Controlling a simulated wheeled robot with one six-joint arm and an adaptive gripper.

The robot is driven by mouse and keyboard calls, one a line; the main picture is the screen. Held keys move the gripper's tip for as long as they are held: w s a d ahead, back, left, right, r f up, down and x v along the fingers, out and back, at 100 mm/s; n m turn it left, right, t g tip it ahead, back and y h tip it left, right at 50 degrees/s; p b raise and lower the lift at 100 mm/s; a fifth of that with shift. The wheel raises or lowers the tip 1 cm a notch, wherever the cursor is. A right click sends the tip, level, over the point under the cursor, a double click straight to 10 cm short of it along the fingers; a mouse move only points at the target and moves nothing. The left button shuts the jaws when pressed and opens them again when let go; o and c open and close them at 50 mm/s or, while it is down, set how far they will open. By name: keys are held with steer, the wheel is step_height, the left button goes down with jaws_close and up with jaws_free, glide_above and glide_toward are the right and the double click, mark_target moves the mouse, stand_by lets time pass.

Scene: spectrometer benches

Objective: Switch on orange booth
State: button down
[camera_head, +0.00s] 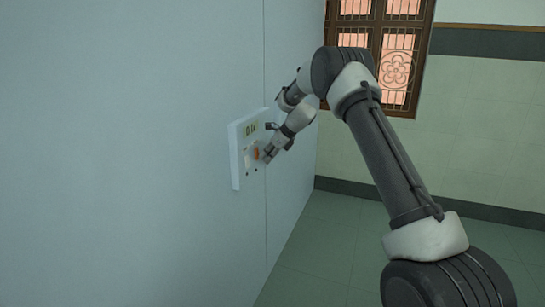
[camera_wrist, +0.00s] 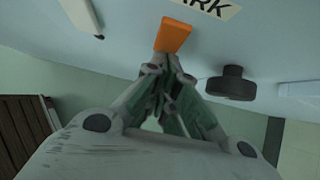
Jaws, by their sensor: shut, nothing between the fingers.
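A white control panel (camera_head: 236,165) is mounted on the pale blue booth wall, with a small display reading something like "0.1x" near its top. An orange switch (camera_head: 256,153) sits on the panel, partly hidden by my gripper (camera_head: 266,155). In the wrist view the orange switch (camera_wrist: 174,36) stands out from the panel face just beyond the fingertips. My gripper (camera_wrist: 168,62) is shut and empty, its tips at or very near the lower end of the switch; I cannot tell whether they touch.
In the wrist view a dark round knob (camera_wrist: 231,84) is right of the fingers, and a label ending "ARK" (camera_wrist: 217,5) is above. A white piece (camera_wrist: 82,16) is at upper left. A barred window (camera_head: 385,50) is in the back wall; floor at right is clear.

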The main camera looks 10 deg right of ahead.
steer(key=shift+a, duration=0.1)
steer(key=shift+w+a+f, duration=0.15)
steer(key=shift+w+f, duration=0.05)
steer(key=shift+r, duration=0.1)
stand_by(0.3)
steer(key=shift+r, duration=0.75)
